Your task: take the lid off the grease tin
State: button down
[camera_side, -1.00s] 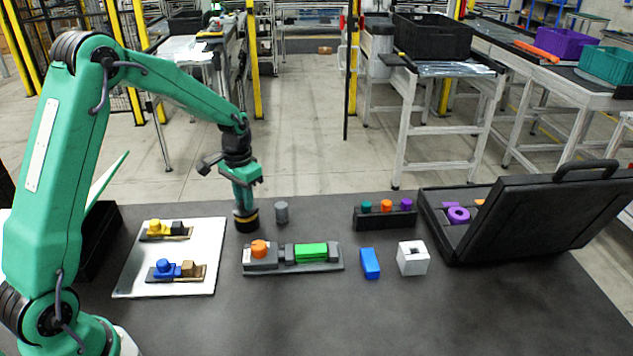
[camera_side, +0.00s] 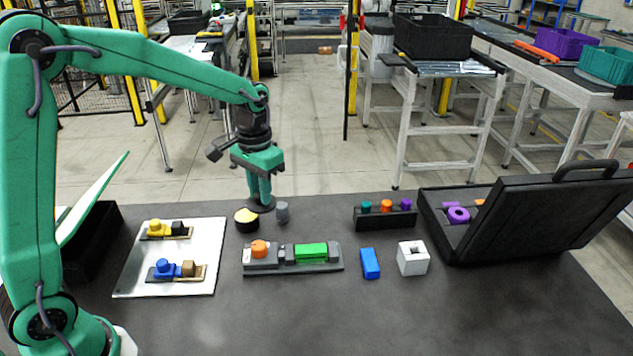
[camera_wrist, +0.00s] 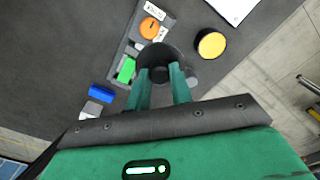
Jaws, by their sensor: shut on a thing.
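The grease tin (camera_side: 246,222) is a short black round tin on the dark table, open at the top, with yellow grease showing. In the wrist view the tin (camera_wrist: 211,44) is right of the fingers with its yellow top facing up. My gripper (camera_side: 260,195) is shut on the lid (camera_side: 262,206), a dark round disc, and holds it up off the tin, to the right of it in the side view. In the wrist view the lid (camera_wrist: 160,56) is between my fingertips (camera_wrist: 160,76).
A grey cylinder (camera_side: 283,213) stands close beside the held lid. A fixture (camera_side: 292,267) with an orange knob and green block lies in front. A white plate (camera_side: 207,247) with coloured parts is at the left. The open black case (camera_side: 520,230) fills the right.

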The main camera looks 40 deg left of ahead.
jog(key=shift+d+r, duration=0.1)
jog(key=shift+d, duration=0.1)
dwell(0.6)
jog(key=shift+w+d, duration=0.35)
jog(key=shift+w, duration=0.2)
jog(key=w+d+f, duration=0.3)
jog(key=w+d, duration=0.9)
jog(key=w+a+f, duration=0.2)
jog(key=a, duration=0.1)
jog(key=w+a+f, duration=0.2)
jog(key=a+f, duration=0.1)
jog(key=w+a+f, duration=0.2)
jog(key=a, duration=0.2)
jog(key=shift+f, duration=0.2)
jog(key=shift+f, duration=0.1)
jog(key=shift+f, duration=1.9)
